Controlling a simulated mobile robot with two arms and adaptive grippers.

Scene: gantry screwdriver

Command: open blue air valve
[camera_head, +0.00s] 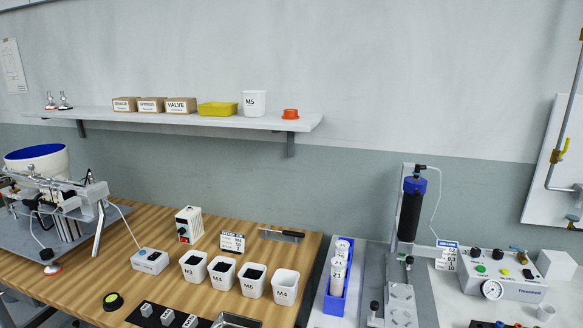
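A small valve with a blue part and a brass-coloured body (518,251) sits at the top right of the grey control box (505,276) on the right bench. It is too small to tell which way its handle is turned. A second small blue fitting (577,188) shows on the pipework of the wall panel at the right edge, partly cut off; I cannot tell whether it is a valve. Neither of my grippers is in view.
A black and blue cylinder press (409,210) stands left of the control box. A pressure gauge (493,290) is on the box front. A blue rack (336,292) and several white cups (254,281) stand on the benches. A grey pipe with a yellow valve (561,151) runs up the wall panel.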

